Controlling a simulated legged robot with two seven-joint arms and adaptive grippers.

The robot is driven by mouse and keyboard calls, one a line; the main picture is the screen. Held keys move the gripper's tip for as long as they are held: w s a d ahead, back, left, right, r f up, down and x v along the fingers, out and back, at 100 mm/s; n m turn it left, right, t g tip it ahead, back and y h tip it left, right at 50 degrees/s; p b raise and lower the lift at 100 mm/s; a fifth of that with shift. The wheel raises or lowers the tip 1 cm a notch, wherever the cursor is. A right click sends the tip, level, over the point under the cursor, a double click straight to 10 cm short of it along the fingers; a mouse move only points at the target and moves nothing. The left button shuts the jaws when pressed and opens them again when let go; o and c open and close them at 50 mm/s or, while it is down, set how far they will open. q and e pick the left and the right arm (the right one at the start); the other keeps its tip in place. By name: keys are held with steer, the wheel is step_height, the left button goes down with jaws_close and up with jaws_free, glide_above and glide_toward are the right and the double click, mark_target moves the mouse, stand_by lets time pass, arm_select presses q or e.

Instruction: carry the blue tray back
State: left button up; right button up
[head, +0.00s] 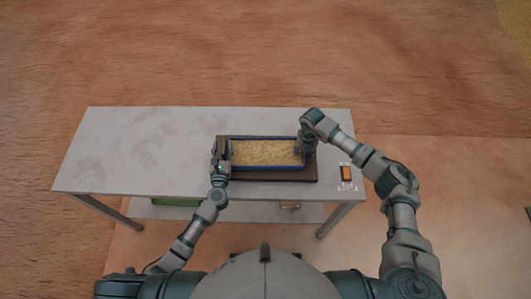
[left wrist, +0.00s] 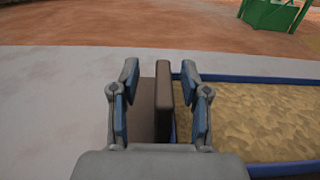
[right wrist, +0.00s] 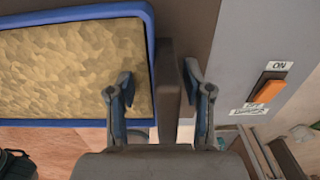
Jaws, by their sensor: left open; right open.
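The blue tray (head: 265,169) is filled with tan, grainy stuff and sits on a dark brown base on the table. Its blue rim also shows in the left wrist view (left wrist: 250,79) and the right wrist view (right wrist: 151,40). My left gripper (head: 223,152) is at the tray's left end, open around an upright brown piece (left wrist: 163,95). My right gripper (head: 303,149) is at the right end, open, with a similar brown bar (right wrist: 167,85) between its fingers. I cannot tell whether these brown pieces belong to the tray. The grippers partly hide both tray ends in the head view.
The brown base (head: 270,177) lies on the grey table (head: 130,150), which is clear to the left. An orange switch (head: 346,173), labelled ON, is at the table's right side. A green object (head: 175,202) is below the tabletop.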

arm_select(q)
steer(key=shift+a, duration=0.15)
steer(key=shift+c, duration=1.2)
arm_select(e)
steer(key=shift+a, duration=0.15)
steer(key=shift+c, duration=1.3)
arm_select(q)
steer(key=shift+a, duration=0.1)
steer(key=c, duration=0.4)
arm_select(e)
steer(key=shift+a, duration=0.1)
steer(key=c, duration=0.4)
arm_select(q)
jaws_close()
arm_select(e)
jaws_close()
arm_select(q)
steer(key=shift+d+r, duration=0.1)
steer(key=shift+d, duration=0.55)
arm_select(e)
steer(key=shift+d, duration=0.65)
arm_select(q)
steer(key=shift+r, duration=0.2)
